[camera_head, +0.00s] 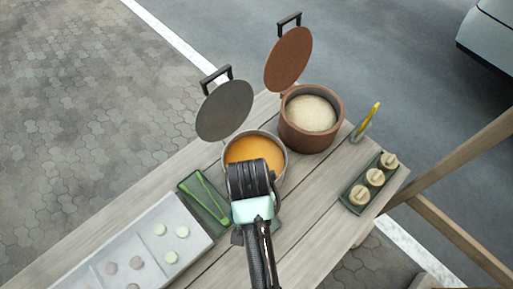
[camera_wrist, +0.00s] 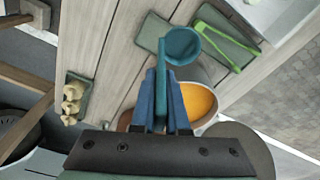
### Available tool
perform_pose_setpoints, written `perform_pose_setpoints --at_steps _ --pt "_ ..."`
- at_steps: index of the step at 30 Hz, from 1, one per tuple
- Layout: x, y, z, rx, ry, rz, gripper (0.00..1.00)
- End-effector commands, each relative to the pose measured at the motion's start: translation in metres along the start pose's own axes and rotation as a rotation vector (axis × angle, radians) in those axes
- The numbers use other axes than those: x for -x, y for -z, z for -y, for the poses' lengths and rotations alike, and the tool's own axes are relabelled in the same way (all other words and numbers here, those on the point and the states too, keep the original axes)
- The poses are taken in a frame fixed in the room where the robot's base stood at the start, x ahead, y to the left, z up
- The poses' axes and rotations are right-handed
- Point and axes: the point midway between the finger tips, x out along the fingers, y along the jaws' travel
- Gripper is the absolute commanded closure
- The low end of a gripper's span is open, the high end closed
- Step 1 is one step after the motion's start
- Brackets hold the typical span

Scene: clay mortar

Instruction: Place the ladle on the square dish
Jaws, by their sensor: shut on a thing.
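The teal ladle (camera_wrist: 183,46) shows in the wrist view, its round bowl beyond my fingertips. My gripper (camera_wrist: 165,75) is shut on its handle. The ladle is hidden behind my arm in the head view. The square dish (camera_wrist: 151,32), flat and grey-green, lies on the table just left of the ladle's bowl in the wrist view. The bowl overlaps the dish's right edge there; I cannot tell its height above it. In the head view only a sliver of the dish (camera_head: 276,226) shows beside my arm.
An open pot of orange soup (camera_wrist: 199,101) is close beside my fingers. A brown pot of pale food (camera_head: 311,113) stands behind it, lid raised. Green tongs lie on a dark tray (camera_head: 192,191). A tray of small jars (camera_head: 351,204) is at the right; bare planks lie between.

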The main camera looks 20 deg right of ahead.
Motion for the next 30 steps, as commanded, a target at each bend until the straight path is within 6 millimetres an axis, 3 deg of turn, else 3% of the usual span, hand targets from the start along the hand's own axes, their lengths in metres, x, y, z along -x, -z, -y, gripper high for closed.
perform_pose_setpoints --at_steps 3,9,16,30 --pt "0.006 0.007 -0.029 -0.242 -0.028 -0.004 1.0" --pt "0.0 0.008 -0.05 -0.439 -0.052 -0.009 1.0" --pt "-0.04 0.004 -0.051 -0.452 -0.054 -0.008 1.0" --pt "-0.092 -0.002 -0.05 -0.45 -0.051 -0.011 1.0"
